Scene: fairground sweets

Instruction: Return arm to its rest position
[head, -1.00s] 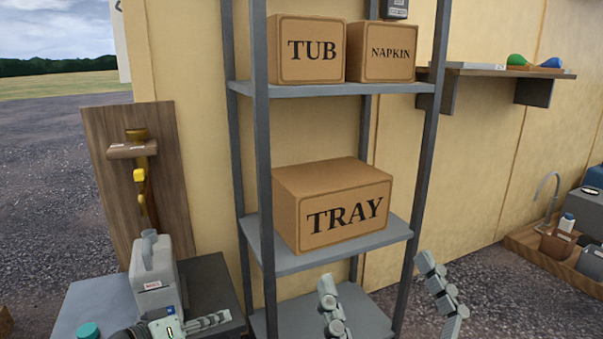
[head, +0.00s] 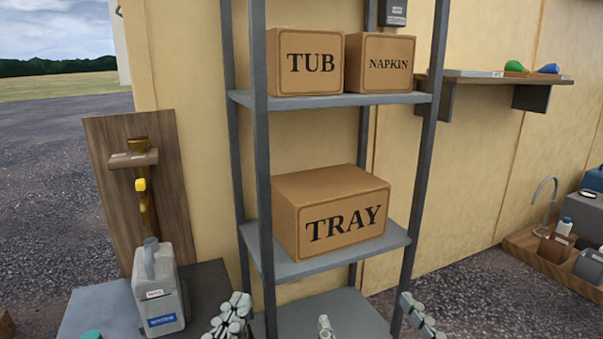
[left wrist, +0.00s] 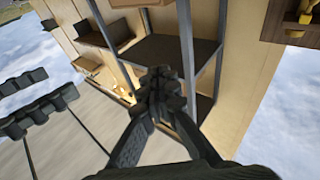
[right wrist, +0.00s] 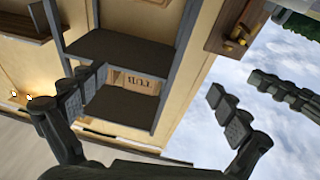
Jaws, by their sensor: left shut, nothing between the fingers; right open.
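My left gripper (head: 238,300) shows at the bottom edge of the head view, in front of the shelf's left leg. Its fingers are together with nothing between them; the left wrist view (left wrist: 160,75) shows them closed. My right gripper (head: 365,308) is at the bottom edge, right of the left one, with its two fingers wide apart. It is empty in the right wrist view (right wrist: 157,84). Only the fingertips of both grippers show in the head view; most of both arms is out of frame.
A grey shelf rack (head: 330,100) holds TUB (head: 311,80), NAPKIN (head: 388,80) and TRAY (head: 340,238) boxes. A grey jug (head: 160,300) stands on a grey table (head: 90,310) at left. A wall shelf (head: 490,78) and a wooden tray with a tap (head: 525,250) are at right.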

